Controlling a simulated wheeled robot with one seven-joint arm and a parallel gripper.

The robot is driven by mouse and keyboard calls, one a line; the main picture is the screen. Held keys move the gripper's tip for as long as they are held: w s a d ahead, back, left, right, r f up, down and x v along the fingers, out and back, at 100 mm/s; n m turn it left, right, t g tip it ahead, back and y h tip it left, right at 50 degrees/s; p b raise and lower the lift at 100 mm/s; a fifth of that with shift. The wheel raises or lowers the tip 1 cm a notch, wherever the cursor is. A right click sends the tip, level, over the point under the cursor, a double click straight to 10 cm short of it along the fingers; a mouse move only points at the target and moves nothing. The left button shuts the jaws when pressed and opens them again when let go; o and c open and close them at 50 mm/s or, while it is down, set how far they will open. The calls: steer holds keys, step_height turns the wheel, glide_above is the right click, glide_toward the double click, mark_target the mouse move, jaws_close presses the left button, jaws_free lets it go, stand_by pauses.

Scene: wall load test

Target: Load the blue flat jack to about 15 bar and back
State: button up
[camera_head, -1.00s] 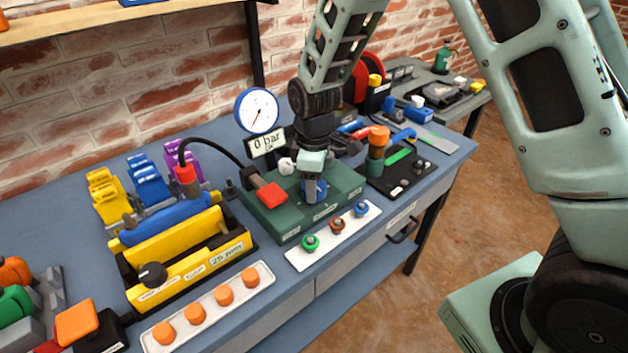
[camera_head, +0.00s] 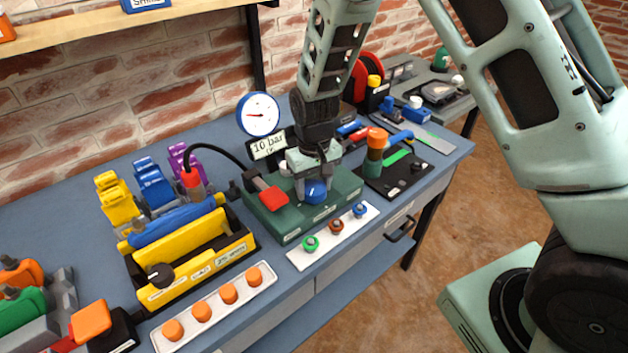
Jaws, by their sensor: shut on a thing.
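My gripper (camera_head: 314,174) is over the green pump box (camera_head: 342,187) and shut on its round blue knob (camera_head: 316,192); the fingers partly hide the box top. The display (camera_head: 266,147) behind reads 10 bar. The round blue-rimmed gauge (camera_head: 258,114) above it has its red needle pointing left. A black hose (camera_head: 222,147) runs from the box to a red plug (camera_head: 191,179). I cannot tell if the plug is fully seated.
A red lever block (camera_head: 273,198) sits on the box's left. A white strip (camera_head: 334,236) with green, brown and blue knobs lies in front. Orange caps fill a white tray (camera_head: 212,311). Yellow, blue and purple clamps stand behind the frame. A black board (camera_head: 400,181) is on the right.

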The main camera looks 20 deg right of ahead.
mark_target(314, 187)
steer(key=m+p, duration=0.2)
steer(key=m, duration=0.3)
steer(key=shift+w+r+m, duration=0.1)
steer(key=shift+m, duration=0.3)
stand_by(0.4)
steer(key=o, duration=1)
steer(key=shift+c, duration=0.2)
step_height(314, 187, up, 17)
steer(key=b, duration=0.1)
steer(key=shift+r, duration=0.15)
stand_by(0.6)
